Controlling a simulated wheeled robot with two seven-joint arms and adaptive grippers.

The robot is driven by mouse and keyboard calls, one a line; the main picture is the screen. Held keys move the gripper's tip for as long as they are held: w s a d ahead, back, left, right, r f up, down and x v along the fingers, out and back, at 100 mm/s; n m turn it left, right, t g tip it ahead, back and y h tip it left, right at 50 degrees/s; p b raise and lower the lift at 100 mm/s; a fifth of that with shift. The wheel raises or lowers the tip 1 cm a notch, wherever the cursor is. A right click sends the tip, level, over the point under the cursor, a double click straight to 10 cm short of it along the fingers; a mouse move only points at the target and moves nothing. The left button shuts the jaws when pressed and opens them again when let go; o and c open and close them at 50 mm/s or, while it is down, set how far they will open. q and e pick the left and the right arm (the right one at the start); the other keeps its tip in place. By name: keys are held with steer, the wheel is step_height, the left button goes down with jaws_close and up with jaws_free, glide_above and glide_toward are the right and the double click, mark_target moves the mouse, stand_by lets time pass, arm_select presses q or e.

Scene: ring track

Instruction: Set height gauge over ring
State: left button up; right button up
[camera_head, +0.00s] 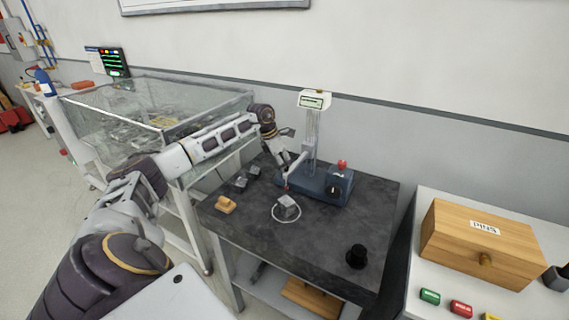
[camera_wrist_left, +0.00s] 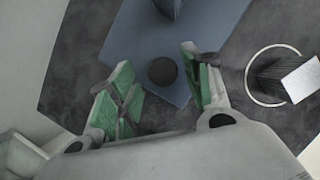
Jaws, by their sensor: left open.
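The height gauge (camera_head: 330,186) stands upright on the dark table, with a blue base, a pale column and a small display on top. Its blue base also fills the top of the left wrist view (camera_wrist_left: 128,45), with a dark round knob between my fingers. The white ring (camera_head: 276,218) lies flat on the table in front of the gauge, around a grey metal block (camera_head: 288,203); the ring (camera_wrist_left: 249,82) and block (camera_wrist_left: 300,82) show at the right in the wrist view. My left gripper (camera_head: 284,150) is open and empty beside the gauge's column; its green-padded fingers (camera_wrist_left: 160,88) are apart. My right gripper is not in view.
More grey blocks (camera_head: 241,182) and a tan block (camera_head: 226,204) lie on the table's left. A black cylinder (camera_head: 356,257) stands near its front right. A glass-walled case (camera_head: 190,122) is at left, a wooden box (camera_head: 470,243) on a white table at right.

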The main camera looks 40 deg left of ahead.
arm_select(q)
steer(key=v, duration=1.2)
steer(key=shift+a, duration=0.2)
steer(key=shift+s+f, duration=0.1)
stand_by(0.5)
